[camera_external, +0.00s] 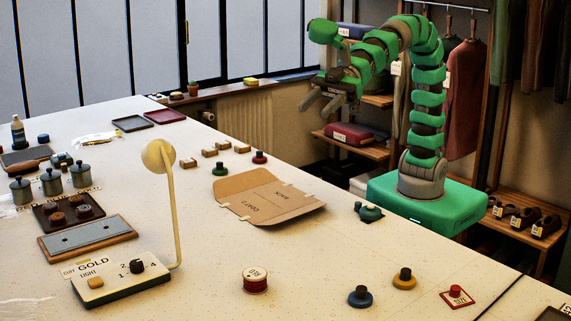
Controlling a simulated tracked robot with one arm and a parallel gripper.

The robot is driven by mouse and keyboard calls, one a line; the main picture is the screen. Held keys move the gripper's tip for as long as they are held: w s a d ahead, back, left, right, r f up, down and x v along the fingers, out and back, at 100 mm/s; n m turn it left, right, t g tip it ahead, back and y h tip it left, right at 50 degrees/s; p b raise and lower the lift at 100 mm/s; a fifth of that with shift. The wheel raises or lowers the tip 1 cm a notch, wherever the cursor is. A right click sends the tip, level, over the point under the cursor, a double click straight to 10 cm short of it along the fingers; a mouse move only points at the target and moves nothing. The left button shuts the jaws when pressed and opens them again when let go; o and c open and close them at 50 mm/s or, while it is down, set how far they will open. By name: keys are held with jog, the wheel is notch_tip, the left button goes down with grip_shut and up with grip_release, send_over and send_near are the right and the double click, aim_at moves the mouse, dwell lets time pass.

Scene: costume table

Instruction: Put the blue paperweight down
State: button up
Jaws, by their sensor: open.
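The blue paperweight (360,299), a round disc with a dark knob, stands upright on the white table (320,260) near the front edge of the view. My gripper (319,106) is open and looks empty. It is high in the air at the table's far right side, well apart from the blue paperweight. Nothing hides the paperweight.
A yellow paperweight (404,281) stands just right of the blue one. A small red paperweight (455,291) sits on a red-edged card. A red spool (255,281) is to the left. A cardboard pattern (268,200) lies mid-table. A cream lamp (170,215) rises beside a control box (120,283).

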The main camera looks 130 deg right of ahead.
jog(key=s+d+r+m+t+h, duration=0.1)
jog(key=s+d+r, duration=0.5)
jog(key=s+r, duration=0.2)
jog(key=s+d+r+m+t+h, duration=0.1)
jog(key=s+d+r, duration=0.5)
jog(key=r, duration=0.6)
jog(key=shift+s+m+h, duration=0.5)
jog(key=shift+s+h, duration=0.1)
jog(key=shift+s, duration=0.35)
jog(key=shift+d+r, duration=0.1)
